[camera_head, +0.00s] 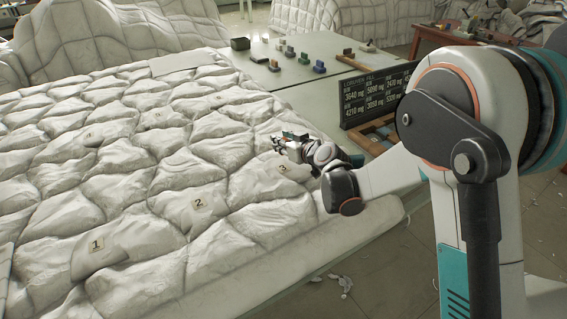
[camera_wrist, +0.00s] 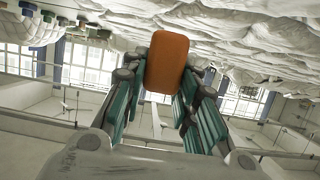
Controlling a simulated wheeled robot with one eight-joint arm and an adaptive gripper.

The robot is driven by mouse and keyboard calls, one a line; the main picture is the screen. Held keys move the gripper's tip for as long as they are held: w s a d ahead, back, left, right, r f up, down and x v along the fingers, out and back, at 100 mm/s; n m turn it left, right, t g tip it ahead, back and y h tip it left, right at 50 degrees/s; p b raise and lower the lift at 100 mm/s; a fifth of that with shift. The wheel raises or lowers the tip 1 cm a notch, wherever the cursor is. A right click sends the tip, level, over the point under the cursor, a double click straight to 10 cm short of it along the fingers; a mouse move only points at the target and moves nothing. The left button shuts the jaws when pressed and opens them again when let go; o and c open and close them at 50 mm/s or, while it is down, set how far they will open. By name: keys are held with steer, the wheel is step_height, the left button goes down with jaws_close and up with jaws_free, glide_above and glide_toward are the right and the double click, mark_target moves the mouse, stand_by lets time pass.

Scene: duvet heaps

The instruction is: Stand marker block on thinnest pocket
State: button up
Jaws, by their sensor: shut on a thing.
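The white quilted duvet (camera_head: 150,215) has puffed pockets, some with number tags. Tag 1 (camera_head: 96,244), tag 2 (camera_head: 199,203) and tag 3 (camera_head: 282,168) run along the near side; fainter tags lie farther back. My gripper (camera_head: 280,142) is above the duvet's right part, just beyond tag 3. In the wrist view, its teal fingers are shut on an orange block (camera_wrist: 166,62), with the duvet (camera_wrist: 250,35) behind at the top. The block cannot be made out in the head view. Its clearance from the duvet is unclear.
A dark board (camera_head: 378,95) lists fill weights in mg; its pocket labels are too small to read. A wooden tray (camera_head: 376,138) lies beside it. The pale table (camera_head: 300,88) behind holds several small coloured blocks (camera_head: 303,58) and a dark box (camera_head: 240,43).

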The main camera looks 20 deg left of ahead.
step_height(320, 180, down, 7)
steer(key=shift+r+b, duration=0.15)
steer(key=shift+b, duration=0.95)
steer(key=shift+r, duration=0.1)
steer(key=o, duration=1)
